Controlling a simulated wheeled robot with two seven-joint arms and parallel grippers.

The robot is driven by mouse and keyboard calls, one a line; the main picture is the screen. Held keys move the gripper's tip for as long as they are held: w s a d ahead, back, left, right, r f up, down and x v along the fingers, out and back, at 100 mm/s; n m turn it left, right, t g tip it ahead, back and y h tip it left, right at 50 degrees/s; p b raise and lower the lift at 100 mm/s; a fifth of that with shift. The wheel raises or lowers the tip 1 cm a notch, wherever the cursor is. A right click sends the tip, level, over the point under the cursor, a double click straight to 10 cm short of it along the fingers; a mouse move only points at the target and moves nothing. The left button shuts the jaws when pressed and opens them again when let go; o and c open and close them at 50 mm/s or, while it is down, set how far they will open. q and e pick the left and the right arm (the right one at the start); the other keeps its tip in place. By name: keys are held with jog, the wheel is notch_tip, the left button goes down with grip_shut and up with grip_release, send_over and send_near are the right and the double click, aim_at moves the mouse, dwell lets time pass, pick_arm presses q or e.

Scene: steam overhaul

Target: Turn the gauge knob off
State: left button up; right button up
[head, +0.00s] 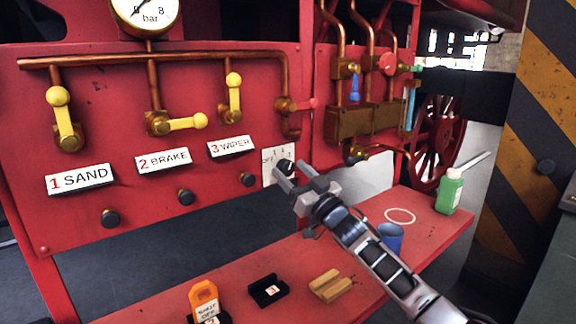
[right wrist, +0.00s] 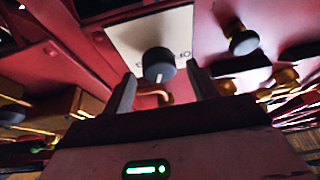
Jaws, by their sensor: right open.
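The gauge knob (head: 284,166) is a black round knob on a white plate (head: 268,163) on the red panel, right of the 3 WIPER label. The plate carries the word OFF at its left and other small marks. In the right wrist view the knob (right wrist: 158,64) shows a pale pointer line towards the bottom of the picture. My right gripper (head: 289,174) is open in front of the knob. In the right wrist view its fingers (right wrist: 160,80) stand either side of the knob; I cannot tell whether they touch it. My left gripper is not in view.
Yellow-handled valves (head: 65,120) and the SAND, BRAKE and WIPER labels are left on the panel. A bar gauge (head: 146,12) is above. The red shelf (head: 440,232) holds an orange tag (head: 203,296), black holder (head: 268,290), wooden block (head: 330,285), blue cup (head: 391,236) and green bottle (head: 449,191).

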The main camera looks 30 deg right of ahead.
jog(key=shift+x, duration=0.9)
jog(key=shift+w, duration=0.15)
jog(key=c, duration=1)
